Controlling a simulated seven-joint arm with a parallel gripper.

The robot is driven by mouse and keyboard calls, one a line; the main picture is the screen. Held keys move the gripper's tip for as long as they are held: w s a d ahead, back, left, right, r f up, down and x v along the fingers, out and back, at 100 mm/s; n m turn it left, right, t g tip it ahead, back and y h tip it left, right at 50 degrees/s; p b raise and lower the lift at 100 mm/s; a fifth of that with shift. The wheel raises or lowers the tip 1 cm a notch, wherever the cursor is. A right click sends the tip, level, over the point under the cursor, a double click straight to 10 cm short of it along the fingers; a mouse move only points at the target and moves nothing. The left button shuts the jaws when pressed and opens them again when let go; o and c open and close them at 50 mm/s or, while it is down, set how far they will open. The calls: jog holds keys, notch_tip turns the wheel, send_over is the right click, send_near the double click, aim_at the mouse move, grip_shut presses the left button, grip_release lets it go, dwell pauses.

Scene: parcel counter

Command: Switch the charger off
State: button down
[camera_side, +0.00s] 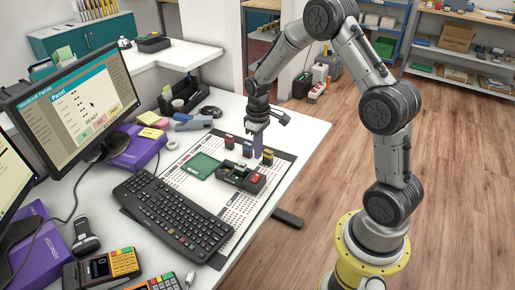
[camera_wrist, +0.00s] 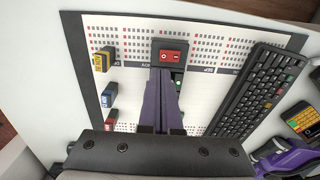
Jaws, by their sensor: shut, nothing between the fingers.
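The charger (camera_side: 234,179) is a dark housing on the printed mat. Its red rocker switch (camera_wrist: 173,56) has two pale marks and sits in a black surround in the wrist view; I cannot tell which side is pressed. In the side view the red switch (camera_side: 254,178) is at the housing's right end. My gripper (camera_side: 258,155) points down above the mat, just behind the charger. In the wrist view its purple fingers (camera_wrist: 163,72) are shut and empty, with tips just below the switch. I cannot tell if they touch it. The fingers hide part of the charger; a green spot (camera_wrist: 178,85) shows beside them.
Red (camera_side: 229,141), blue (camera_side: 247,148) and yellow (camera_side: 267,156) small blocks stand behind the charger. A green square (camera_side: 201,166) lies left of it. A black keyboard (camera_side: 175,215) lies in front.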

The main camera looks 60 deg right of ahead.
aim_at(258, 174)
jog(key=shift+f, duration=3.15)
jog(key=shift+f, duration=0.65)
jog(key=shift+w+r, duration=0.1)
jog(key=shift+r, duration=2.8)
dwell(1.3)
